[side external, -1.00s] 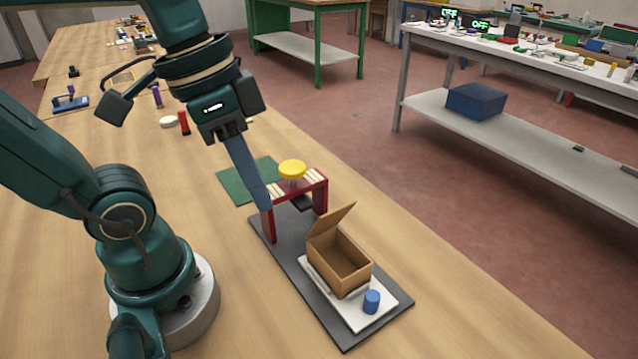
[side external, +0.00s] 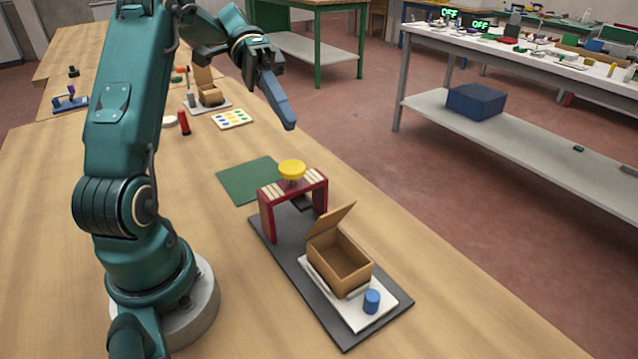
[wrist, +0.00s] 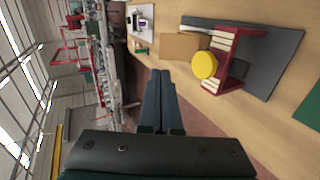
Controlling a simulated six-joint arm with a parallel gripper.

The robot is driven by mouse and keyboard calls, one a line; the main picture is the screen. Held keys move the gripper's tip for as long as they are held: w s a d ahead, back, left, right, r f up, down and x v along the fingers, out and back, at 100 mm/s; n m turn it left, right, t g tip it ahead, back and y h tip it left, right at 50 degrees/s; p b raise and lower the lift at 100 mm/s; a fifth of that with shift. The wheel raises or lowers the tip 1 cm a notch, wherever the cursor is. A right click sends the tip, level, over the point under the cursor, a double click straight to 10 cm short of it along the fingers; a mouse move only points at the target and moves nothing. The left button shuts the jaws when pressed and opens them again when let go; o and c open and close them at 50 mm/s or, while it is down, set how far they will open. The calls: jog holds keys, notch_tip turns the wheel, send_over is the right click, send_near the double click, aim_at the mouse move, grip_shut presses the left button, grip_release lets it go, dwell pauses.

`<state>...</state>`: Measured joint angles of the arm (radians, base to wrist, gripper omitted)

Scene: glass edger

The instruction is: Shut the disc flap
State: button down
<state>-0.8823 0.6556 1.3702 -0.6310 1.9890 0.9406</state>
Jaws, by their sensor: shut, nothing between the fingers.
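An open-topped brown box (side external: 340,272) stands on a white plate on the dark base, with its hinged flap (side external: 331,219) raised and tilted. The box also shows in the wrist view (wrist: 178,46). A yellow disc (side external: 292,169) sits on top of a red stand (side external: 318,194) just behind the box; the disc shows in the wrist view (wrist: 204,65) too. I cannot tell which part is named the disc flap. My gripper (side external: 290,126) is shut and empty, in the air beyond the stand and apart from box and flap. Its closed fingers fill the lower middle of the wrist view (wrist: 159,73).
A blue cylinder (side external: 371,301) stands on the white plate (side external: 352,315) in front of the box. A green mat (side external: 245,181) lies left of the stand. A second box with a raised flap (side external: 210,93), a dotted card (side external: 232,119) and a red cylinder (side external: 184,122) are farther back.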

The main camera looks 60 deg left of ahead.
aim_at(338, 209)
jog(key=shift+n, duration=0.3)
jog(key=x, duration=1.3)
jog(key=shift+f, duration=0.4)
jog(key=shift+d, duration=0.2)
jog(key=d+y, duration=0.2)
jog(key=y, duration=0.1)
jog(key=shift+d+f, duration=0.25)
jog(key=shift+d, duration=0.05)
jog(key=d+f+y, duration=0.1)
jog(key=y, duration=0.1)
jog(key=d+f+y, duration=0.1)
jog(key=y, duration=0.1)
jog(key=d+f+y, duration=0.1)
jog(key=y, duration=0.1)
jog(key=shift+d, duration=0.4)
jog(key=shift+x, duration=1.05)
jog(key=shift+d, duration=0.2)
